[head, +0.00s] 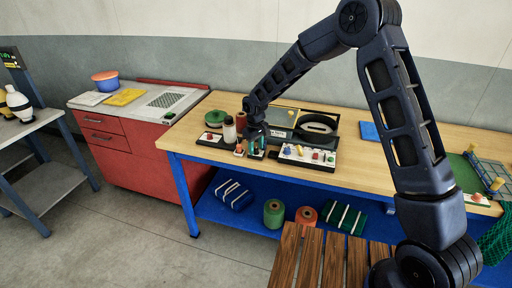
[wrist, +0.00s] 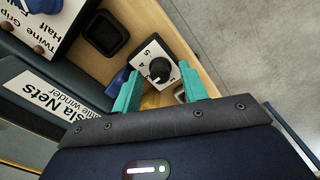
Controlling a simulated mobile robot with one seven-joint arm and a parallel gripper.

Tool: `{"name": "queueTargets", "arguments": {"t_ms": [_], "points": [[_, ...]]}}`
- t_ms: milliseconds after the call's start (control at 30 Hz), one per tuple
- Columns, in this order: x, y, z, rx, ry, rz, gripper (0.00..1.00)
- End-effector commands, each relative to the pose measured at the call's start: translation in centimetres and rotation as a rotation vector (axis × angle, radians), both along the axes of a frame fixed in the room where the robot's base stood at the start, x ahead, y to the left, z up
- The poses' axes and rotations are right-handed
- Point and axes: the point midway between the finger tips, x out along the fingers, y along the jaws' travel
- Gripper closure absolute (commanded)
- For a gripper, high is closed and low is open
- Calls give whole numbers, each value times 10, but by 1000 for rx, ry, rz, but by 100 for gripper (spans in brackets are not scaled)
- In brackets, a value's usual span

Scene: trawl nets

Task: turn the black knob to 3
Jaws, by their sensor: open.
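The black knob (wrist: 159,70) is round and sits on a white plate (wrist: 147,56) in the wrist view. The digits 5 and 4 show on the plate's left side; where the knob points is too small to tell. My gripper (wrist: 159,67) has two teal fingers, open, with one tip on each side of the knob in the picture. Gaps show between the tips and the knob, and I see no contact. In the head view my gripper (head: 256,146) is low over the front of the wooden workbench (head: 350,175); the knob cannot be made out clearly there.
A dark winder with a white label (wrist: 45,90) and a black square recess (wrist: 103,34) are close in the wrist view.

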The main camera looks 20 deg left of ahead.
Motion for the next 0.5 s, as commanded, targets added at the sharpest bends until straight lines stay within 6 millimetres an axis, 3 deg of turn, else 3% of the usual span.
{"name": "queueTargets", "arguments": {"t_ms": [167, 500], "points": [[0, 0, 17, 1, -2, -1, 57], [-1, 1, 77, 3, -1, 0, 57]]}}
